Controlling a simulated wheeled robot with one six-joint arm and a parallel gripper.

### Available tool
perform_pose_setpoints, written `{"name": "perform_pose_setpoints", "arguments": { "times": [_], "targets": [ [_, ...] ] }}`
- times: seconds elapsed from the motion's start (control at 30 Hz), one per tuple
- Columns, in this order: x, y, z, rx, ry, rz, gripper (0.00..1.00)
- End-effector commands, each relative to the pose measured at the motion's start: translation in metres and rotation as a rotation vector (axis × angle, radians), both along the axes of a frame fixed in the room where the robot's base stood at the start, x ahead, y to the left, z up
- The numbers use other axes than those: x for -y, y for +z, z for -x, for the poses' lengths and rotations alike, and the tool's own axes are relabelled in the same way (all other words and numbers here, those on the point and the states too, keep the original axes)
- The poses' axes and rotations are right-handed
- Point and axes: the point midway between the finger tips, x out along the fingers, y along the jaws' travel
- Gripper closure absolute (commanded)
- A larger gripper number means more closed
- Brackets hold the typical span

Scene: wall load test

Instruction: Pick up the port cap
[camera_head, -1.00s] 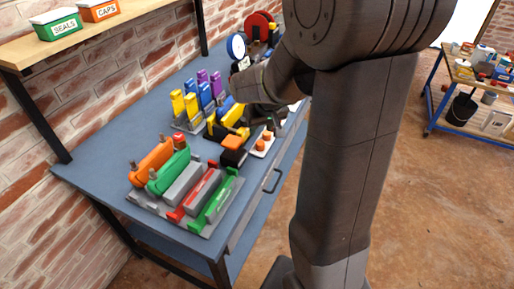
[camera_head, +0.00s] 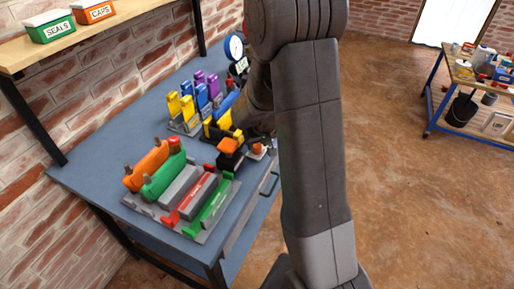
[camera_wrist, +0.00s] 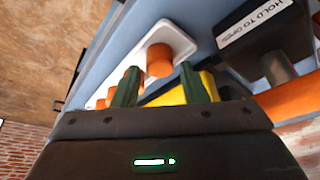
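Orange caps sit on a small white tray (camera_wrist: 174,34). The task does not say which is the port cap; the largest one in the wrist view is an orange cylinder (camera_wrist: 159,62). My gripper (camera_wrist: 160,72) is open, with its two dark green fingers apart and the orange cylinder showing between them. I cannot tell whether the fingers are level with it; no contact shows. More orange pieces (camera_wrist: 101,103) show at the tray's left, partly behind a finger. In the head view an orange cap (camera_head: 257,148) shows on the tray, and my arm hides the fingertips.
A black box labelled "HOLD TO OPE…" (camera_wrist: 262,35) stands right of the tray. A black and orange device (camera_head: 230,148) is close by. Coloured valve-like blocks stand in a rack (camera_head: 180,175) at the bench front. Yellow, blue and purple blocks (camera_head: 187,108) stand behind.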

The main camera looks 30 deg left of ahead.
Motion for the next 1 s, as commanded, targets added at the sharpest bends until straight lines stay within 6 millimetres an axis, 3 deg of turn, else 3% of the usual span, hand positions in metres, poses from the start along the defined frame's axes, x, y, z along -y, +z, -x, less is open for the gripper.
{"name": "perform_pose_setpoints", "arguments": {
  "times": [0.2,0.43,0.6,0.87,1.0],
  "targets": [
    [-0.004,-0.014,-0.004,0.0,0.0,0.0,0.61],
    [-0.005,-0.015,-0.004,0.0,0.0,0.0,0.61],
    [-0.005,-0.015,-0.004,0.0,0.0,0.0,0.92],
    [-0.005,-0.014,-0.004,0.001,0.0,-0.001,0.94],
    [-0.005,-0.004,-0.004,0.002,0.0,-0.002,0.94]
  ]
}}
